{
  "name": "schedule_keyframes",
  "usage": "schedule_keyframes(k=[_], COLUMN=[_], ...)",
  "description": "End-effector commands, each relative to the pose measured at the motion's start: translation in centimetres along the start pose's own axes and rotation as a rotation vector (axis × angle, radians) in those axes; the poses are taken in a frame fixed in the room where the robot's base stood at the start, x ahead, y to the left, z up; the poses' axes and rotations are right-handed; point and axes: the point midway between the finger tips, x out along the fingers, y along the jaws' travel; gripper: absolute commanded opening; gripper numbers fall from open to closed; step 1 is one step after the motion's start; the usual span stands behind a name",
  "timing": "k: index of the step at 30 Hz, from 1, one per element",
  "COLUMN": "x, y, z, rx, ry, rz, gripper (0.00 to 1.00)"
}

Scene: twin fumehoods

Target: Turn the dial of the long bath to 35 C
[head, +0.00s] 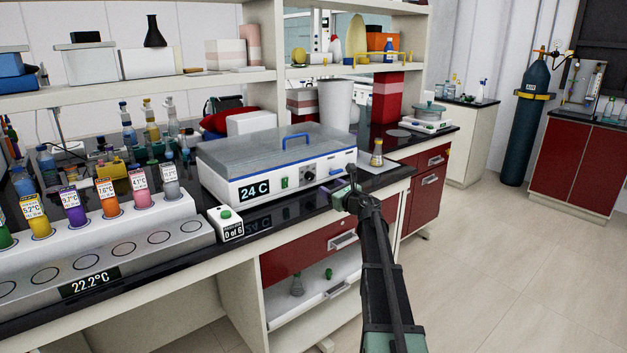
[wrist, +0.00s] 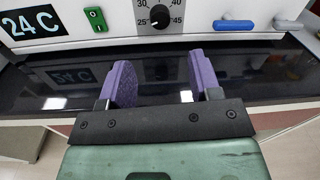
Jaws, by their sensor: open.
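The long bath (head: 275,165) is a white box with a grey lid and a blue handle, standing on the black bench. Its display (head: 255,190) reads 24 C, and the same display shows in the wrist view (wrist: 31,22). Its black dial (wrist: 160,17) is at the top middle of the wrist view, with marks 25, 30, 40 and 45 around it. The dial also shows small in the head view (head: 309,174). My gripper (wrist: 160,82) is open and empty, its purple fingers apart below and in front of the dial, not touching it.
A green switch (wrist: 95,18) is left of the dial, and a blue knob (wrist: 233,25) is right of it. A small flask (head: 377,155) stands right of the bath. A counter box (head: 226,224) reading 0 of 6 and a 22.2°C vial rack (head: 130,245) stand left.

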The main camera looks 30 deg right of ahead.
Motion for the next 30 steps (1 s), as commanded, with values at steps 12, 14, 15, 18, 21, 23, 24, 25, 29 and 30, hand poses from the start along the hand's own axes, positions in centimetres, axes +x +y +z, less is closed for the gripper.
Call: schedule_keyframes(k=[12, 14, 15, 18, 21, 23, 24, 25, 29, 30], x=[8.6, 9.6, 10.0, 10.5, 10.5, 10.4, 10.4, 10.4, 10.4, 10.4], y=[-0.2, -0.1, -0.1, 0.0, 0.0, 0.0, 0.0, 0.0, 0.0, 0.0], z=[0.0, 0.0, 0.0, 0.0, 0.0, 0.0, 0.0, 0.0, 0.0, 0.0], rx=[0.004, 0.004, 0.004, 0.004, 0.004, 0.005, 0.005, 0.005, 0.005, 0.005], ry=[-0.001, -0.001, -0.001, -0.002, -0.001, -0.001, -0.001, -0.001, -0.001, -0.001], rz=[-0.001, -0.002, -0.001, -0.002, -0.002, -0.002, -0.003, -0.003, -0.003, -0.003], gripper=[0.58, 0.58, 0.58, 0.58, 0.58, 0.58, 0.55, 0.5, 0.3, 0.24])
